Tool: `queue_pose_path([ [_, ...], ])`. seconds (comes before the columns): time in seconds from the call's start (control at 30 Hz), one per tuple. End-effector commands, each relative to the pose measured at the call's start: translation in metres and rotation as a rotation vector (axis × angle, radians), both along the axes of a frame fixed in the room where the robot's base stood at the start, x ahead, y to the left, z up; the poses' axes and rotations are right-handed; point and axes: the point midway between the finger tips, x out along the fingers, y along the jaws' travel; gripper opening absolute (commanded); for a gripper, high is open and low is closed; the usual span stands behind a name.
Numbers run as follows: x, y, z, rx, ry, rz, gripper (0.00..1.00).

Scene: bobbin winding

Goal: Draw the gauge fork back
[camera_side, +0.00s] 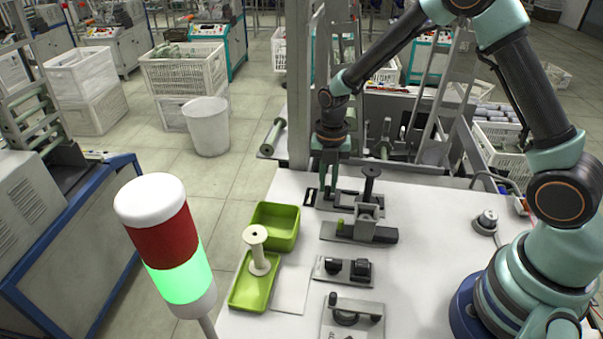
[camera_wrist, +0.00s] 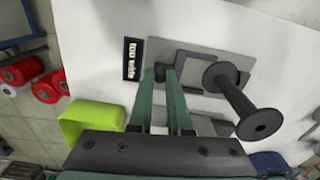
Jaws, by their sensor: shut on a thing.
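The gauge fork (camera_wrist: 197,62) is a dark grey flat piece on a lighter grey base plate (camera_wrist: 158,45) in the wrist view. My gripper (camera_wrist: 165,73) is shut on the fork's near-left end, with its two green fingers close together. In the side view my gripper (camera_side: 328,190) points down at the left end of the gauge plate (camera_side: 352,208). A black bobbin (camera_wrist: 236,97) is beside the fork to the right; it also stands upright in the side view (camera_side: 371,183). My fingers hide the gripped part of the fork.
A small black sign (camera_wrist: 132,58) with white lettering lies left of the plate. A green tray (camera_side: 276,224) and another green tray with a cream bobbin (camera_side: 258,250) stand front left. Other fixtures (camera_side: 358,233) line the table in front.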

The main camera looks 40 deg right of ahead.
Motion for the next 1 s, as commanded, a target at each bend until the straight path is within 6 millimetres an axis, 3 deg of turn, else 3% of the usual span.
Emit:
queue_pose_path([
  [1.0, 0.0053, 0.0054, 0.0006, 0.0, 0.0, 0.002, 0.0],
])
